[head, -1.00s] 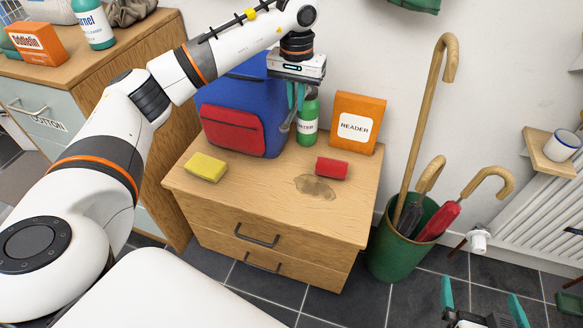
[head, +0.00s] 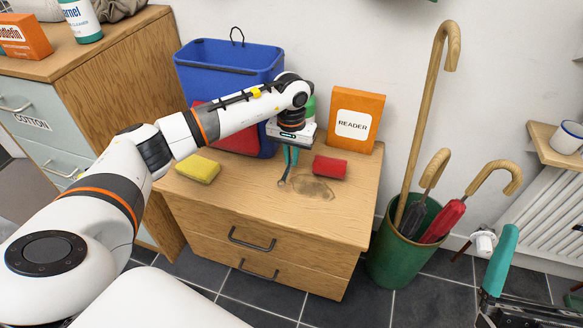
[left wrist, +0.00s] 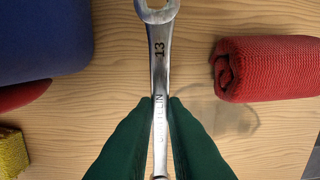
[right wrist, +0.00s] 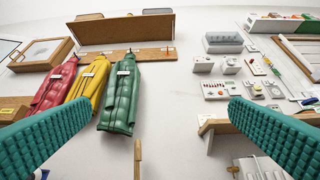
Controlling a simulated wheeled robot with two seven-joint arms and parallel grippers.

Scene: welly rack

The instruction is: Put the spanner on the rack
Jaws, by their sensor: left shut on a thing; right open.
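A silver spanner (left wrist: 159,60) marked 13 is held between the green fingers of my left gripper (left wrist: 160,100), which are shut on its shaft. Its ring end points to the top of the left wrist view; its lower end is partly hidden by the fingers. In the head view my left gripper (head: 288,160) hangs over the wooden drawer unit (head: 225,205), between a yellow sponge and a red rolled cloth. I cannot tell whether the spanner touches the top. My right gripper (right wrist: 162,110) is open and empty, facing a wall with a wooden hook board (right wrist: 120,57).
A green bin (head: 400,255) holds umbrellas and a cane. Red, yellow and green coats (right wrist: 118,95) hang from the board.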

